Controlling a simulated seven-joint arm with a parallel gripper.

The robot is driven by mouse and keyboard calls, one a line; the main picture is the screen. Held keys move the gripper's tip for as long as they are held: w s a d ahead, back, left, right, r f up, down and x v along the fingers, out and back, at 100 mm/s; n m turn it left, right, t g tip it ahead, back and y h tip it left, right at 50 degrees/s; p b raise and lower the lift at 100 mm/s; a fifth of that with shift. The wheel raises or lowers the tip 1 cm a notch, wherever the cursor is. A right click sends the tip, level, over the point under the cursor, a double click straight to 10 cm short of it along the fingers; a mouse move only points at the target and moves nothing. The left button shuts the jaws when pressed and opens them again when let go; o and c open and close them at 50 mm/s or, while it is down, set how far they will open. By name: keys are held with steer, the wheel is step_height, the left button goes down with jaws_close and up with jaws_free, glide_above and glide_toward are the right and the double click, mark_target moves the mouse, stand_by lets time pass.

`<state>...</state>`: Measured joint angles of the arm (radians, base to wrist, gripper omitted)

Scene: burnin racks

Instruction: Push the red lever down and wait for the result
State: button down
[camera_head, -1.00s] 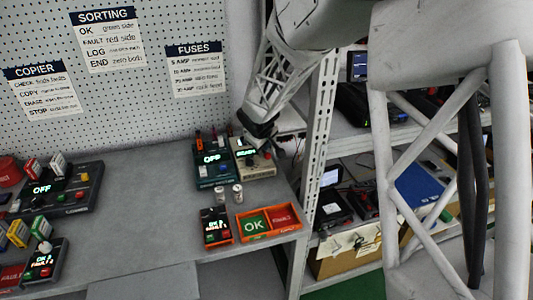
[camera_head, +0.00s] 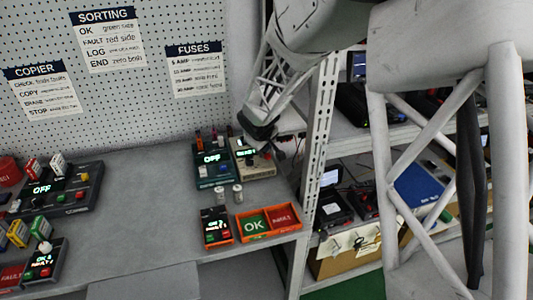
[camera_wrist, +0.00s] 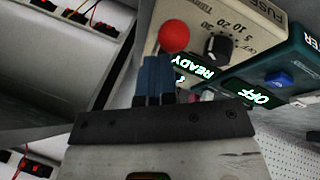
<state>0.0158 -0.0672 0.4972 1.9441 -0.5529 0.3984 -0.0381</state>
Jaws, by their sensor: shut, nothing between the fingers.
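The red ball-topped lever (camera_wrist: 173,36) shows in the wrist view at the side of a beige fuse tester (camera_wrist: 250,28). The tester has a black dial and a lit display (camera_wrist: 193,69) reading READY. My gripper (camera_wrist: 157,62) is shut and empty, its blue fingers just short of the red ball in the picture; I cannot tell whether they touch it. In the head view the tester (camera_head: 262,168) stands at the back right of the bench, with my gripper (camera_head: 272,142) over its far end.
A teal tester (camera_head: 213,172) reading OFF stands close beside it on the left. Two small cylinders (camera_head: 238,193) stand in front, with an orange-rimmed OK/FAULT tray (camera_head: 240,238) nearer. A metal rack post (camera_head: 318,150) rises close on the right.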

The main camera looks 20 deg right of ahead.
steer(key=shift+s+f, duration=0.25)
steer(key=shift+f, duration=0.35)
stand_by(0.9)
steer(key=shift+r, duration=0.15)
steer(key=shift+w+r, duration=0.25)
steer(key=shift+r, duration=0.4)
steer(key=shift+w+r, duration=0.25)
steer(key=shift+r, duration=0.35)
steer(key=shift+w+d+r, duration=0.1)
steer(key=shift+w+r, duration=0.2)
steer(key=shift+r, duration=0.5)
steer(key=shift+w+a+r, duration=0.1)
steer(key=shift+w+r, duration=0.2)
steer(key=shift+r, duration=0.45)
steer(key=shift+w+d+r, duration=0.1)
steer(key=shift+w+r, duration=0.2)
steer(key=shift+r, duration=0.5)
